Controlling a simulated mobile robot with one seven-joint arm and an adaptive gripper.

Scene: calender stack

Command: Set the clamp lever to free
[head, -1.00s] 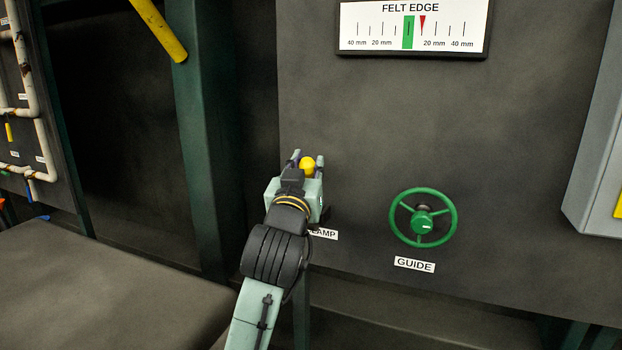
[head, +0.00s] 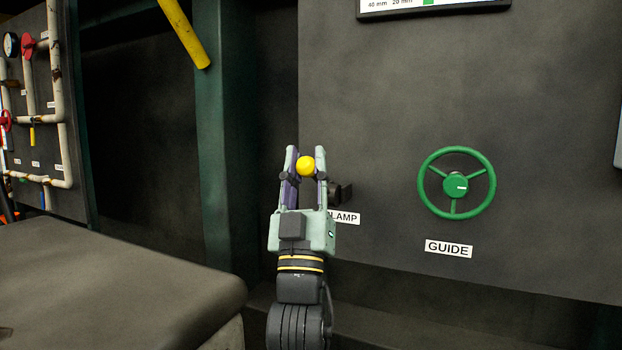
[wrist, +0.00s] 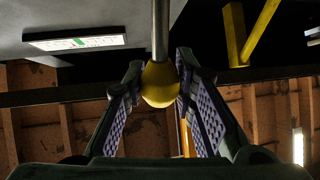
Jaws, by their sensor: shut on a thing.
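The clamp lever ends in a yellow ball knob (head: 306,167), which also shows in the wrist view (wrist: 159,84). Its grey metal rod (wrist: 160,30) runs up from the knob in the wrist view. My gripper (head: 306,158) is shut on the knob, with a finger on each side of it. A dark pivot block (head: 343,192) sits on the panel just right of my gripper. In the head view my gripper hides the rod.
A green guide handwheel (head: 456,183) is to the right, above its GUIDE label (head: 449,249). The felt edge gauge (head: 430,6) is cut off at the top. A dark green post (head: 225,130) stands left of the panel. A dark padded surface (head: 110,275) fills the lower left.

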